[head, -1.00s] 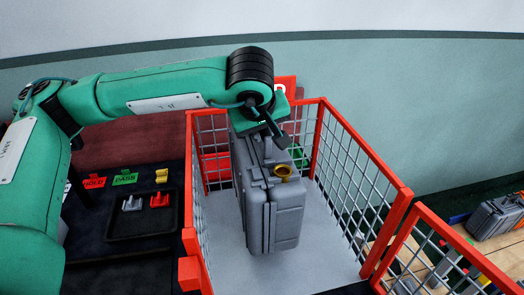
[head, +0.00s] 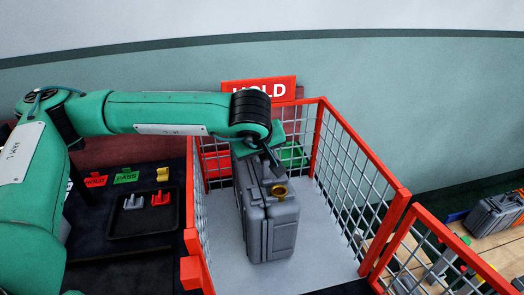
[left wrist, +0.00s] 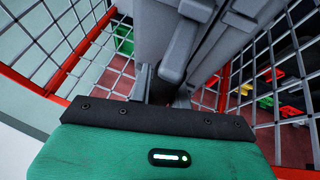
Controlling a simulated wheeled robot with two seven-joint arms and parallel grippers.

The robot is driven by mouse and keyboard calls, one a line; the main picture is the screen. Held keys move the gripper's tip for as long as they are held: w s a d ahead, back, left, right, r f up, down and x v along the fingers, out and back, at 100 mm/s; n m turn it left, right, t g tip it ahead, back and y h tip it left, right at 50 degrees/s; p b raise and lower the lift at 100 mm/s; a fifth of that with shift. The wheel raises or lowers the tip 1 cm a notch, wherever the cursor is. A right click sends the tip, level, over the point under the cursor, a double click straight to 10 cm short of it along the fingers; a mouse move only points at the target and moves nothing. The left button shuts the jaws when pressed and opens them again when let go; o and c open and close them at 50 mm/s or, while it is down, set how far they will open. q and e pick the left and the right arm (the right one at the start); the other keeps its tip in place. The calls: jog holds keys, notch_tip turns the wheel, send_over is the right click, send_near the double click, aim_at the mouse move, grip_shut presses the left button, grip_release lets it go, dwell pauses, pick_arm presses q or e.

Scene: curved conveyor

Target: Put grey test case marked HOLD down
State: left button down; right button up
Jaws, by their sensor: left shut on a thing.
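The grey test case (head: 268,222) hangs upright inside the red-framed cage. In the left wrist view the case (left wrist: 235,40) fills the upper middle, just beyond my gripper (left wrist: 160,88). I cannot tell whether its underside touches the cage floor (head: 315,265). No HOLD mark is readable on the case. My right gripper is not in view.
The cage has mesh walls with red rails (head: 365,158) and a red HOLD sign (head: 258,90) at its back. Red and green (head: 293,155) items show behind the mesh. A dark tray (head: 143,222) with small clips is at left. Another grey case (head: 494,214) is at far right.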

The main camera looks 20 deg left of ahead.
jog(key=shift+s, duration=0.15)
pick_arm(q)
jog(key=c, duration=1.3)
grip_release()
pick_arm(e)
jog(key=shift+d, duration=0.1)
pick_arm(q)
jog(key=b+v, duration=0.1)
jog(key=v, duration=1.1)
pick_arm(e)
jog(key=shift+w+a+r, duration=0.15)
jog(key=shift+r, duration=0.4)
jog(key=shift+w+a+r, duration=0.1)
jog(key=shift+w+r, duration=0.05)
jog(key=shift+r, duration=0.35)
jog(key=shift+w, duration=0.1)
